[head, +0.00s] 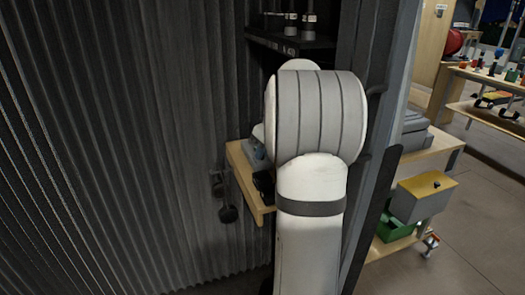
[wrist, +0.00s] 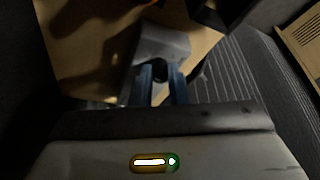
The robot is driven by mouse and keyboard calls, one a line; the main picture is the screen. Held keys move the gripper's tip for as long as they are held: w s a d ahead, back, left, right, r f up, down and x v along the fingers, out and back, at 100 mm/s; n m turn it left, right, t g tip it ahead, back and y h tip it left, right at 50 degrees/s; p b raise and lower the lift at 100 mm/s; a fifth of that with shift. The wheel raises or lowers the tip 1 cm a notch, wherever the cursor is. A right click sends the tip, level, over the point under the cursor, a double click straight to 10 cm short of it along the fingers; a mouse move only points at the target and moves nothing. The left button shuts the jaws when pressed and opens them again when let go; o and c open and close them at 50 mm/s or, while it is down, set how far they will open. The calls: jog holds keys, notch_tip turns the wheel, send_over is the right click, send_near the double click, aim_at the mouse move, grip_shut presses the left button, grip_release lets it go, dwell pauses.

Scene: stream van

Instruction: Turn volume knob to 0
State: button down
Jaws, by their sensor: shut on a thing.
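In the wrist view, a grey box-shaped device (wrist: 168,42) sits on a wooden shelf (wrist: 75,40). A small dark knob (wrist: 160,72) shows at the device's near side. My gripper (wrist: 161,80) has its two blue fingers on either side of the knob and is shut on it. The knob's marking and its setting are too dark to read. In the head view my white arm hides the gripper and the knob. Only the left part of the wooden shelf (head: 244,172) shows there, with a bit of a grey-blue thing on it.
A dark corrugated wall (head: 120,150) fills the left of the head view. A dark upper shelf (head: 290,42) with several small items is above. At the right stand a wooden rack with a yellow-topped grey box (head: 422,198) and a green bin (head: 392,252). Floor is open at far right.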

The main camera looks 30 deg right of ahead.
jog(key=n+y, duration=0.1)
jog(key=n, duration=0.1)
jog(key=n+y, duration=0.1)
jog(key=n, duration=0.2)
jog(key=shift+d+n+g+p, duration=0.2)
jog(key=shift+n+g+p, duration=0.1)
jog(key=shift+g, duration=0.1)
dwell(0.4)
jog(key=c, duration=1.4)
grip_release()
